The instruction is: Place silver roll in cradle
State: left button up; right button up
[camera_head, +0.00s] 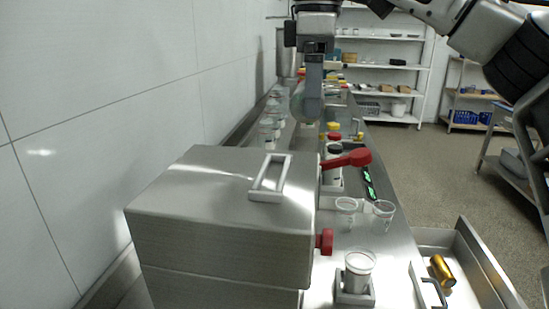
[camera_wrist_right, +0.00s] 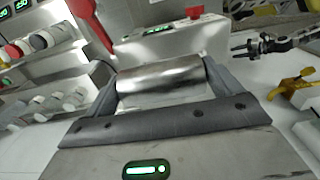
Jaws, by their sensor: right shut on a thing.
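My right gripper (camera_head: 309,108) hangs above the far part of the steel bench in the head view. In the right wrist view its two dark fingers (camera_wrist_right: 163,92) are shut on the silver roll (camera_wrist_right: 160,76), a shiny metal cylinder lying crosswise between them. In the head view the roll is hard to make out at the fingertips. I cannot pick out the cradle with certainty in either view.
A steel machine (camera_head: 220,215) with a red lever (camera_head: 348,158) fills the near bench. Clear cups (camera_head: 383,209) stand beside it. A gold roll (camera_head: 441,270) lies in the open drawer (camera_head: 475,262). A yellow object (camera_wrist_right: 293,86) and a black clamp-like tool (camera_wrist_right: 268,45) lie right of my gripper.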

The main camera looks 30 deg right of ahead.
jog(key=a+f, duration=0.2)
jog(key=w+a+f+b, duration=0.1)
jog(key=a+f, duration=0.1)
jog(key=shift+f, duration=0.2)
jog(key=shift+w+a+f, duration=0.15)
jog(key=shift+a+f, duration=0.25)
jog(key=shift+f, duration=0.05)
jog(key=f, duration=0.1)
jog(key=f+p, duration=0.1)
jog(key=f, duration=0.2)
jog(key=shift+w+a, duration=0.15)
jog(key=shift+a, duration=0.15)
jog(key=o, duration=0.8)
pick_arm(q)
jog(key=shift+a+r+p, duration=0.1)
jog(key=shift+p, duration=0.5)
pick_arm(e)
notch_tip(320, 180, up, 12)
